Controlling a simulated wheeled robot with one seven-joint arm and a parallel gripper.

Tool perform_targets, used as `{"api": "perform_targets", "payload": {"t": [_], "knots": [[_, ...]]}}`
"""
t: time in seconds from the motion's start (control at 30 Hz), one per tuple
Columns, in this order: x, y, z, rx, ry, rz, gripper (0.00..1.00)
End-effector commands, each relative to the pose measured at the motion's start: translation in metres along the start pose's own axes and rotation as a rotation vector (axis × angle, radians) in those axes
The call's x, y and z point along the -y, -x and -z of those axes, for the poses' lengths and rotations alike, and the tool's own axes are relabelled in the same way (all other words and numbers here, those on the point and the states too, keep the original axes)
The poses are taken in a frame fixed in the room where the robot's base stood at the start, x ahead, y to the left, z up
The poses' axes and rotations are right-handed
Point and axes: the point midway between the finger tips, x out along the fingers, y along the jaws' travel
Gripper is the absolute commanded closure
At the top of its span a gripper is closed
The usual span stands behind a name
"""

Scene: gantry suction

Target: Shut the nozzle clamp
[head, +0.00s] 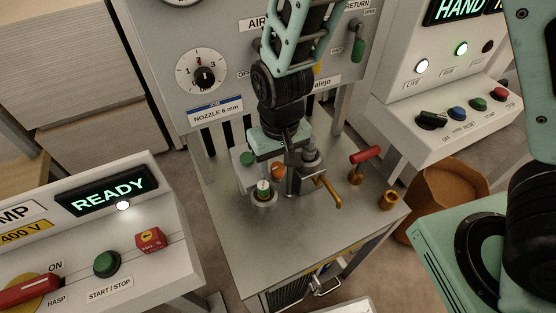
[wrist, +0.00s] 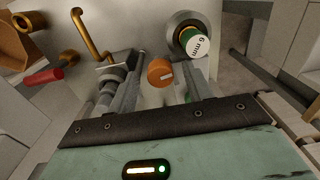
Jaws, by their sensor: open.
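A nozzle marked 6 mm (wrist: 196,44), white with a green end, sits in a round grey holder (wrist: 178,28); it also shows in the head view (head: 263,186). No part is labelled as the nozzle clamp, so I cannot tell which it is. An orange knob (wrist: 160,73) with a pale mark lies beside the nozzle. A bent brass handle (wrist: 88,36) is left of it, by a dark block. A red-handled lever (wrist: 44,77) is farther left. My gripper (wrist: 163,92) is open above the table, its fingers either side of the knob, with no visible contact.
The grey table (head: 245,235) is clear at its front. A brass ring (head: 390,200) stands at its right edge. A green button (head: 246,158) is beside my gripper. The READY panel (head: 108,195) is at left, the HAND panel (head: 440,65) at right.

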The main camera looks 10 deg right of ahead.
Motion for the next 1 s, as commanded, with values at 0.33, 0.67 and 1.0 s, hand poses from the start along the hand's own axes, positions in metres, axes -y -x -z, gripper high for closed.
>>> {"api": "perform_targets", "payload": {"t": [0.33, 0.67, 1.0], "knots": [[0.0, 0.0, 0.0001, 0.0, 0.0, 0.0, 0.86], [0.0001, 0.0, 0.0003, 0.0, 0.02, 0.001, 0.94], [-0.0002, -0.0002, 0.0013, 0.004, 0.199, 0.002, 0.94]]}}
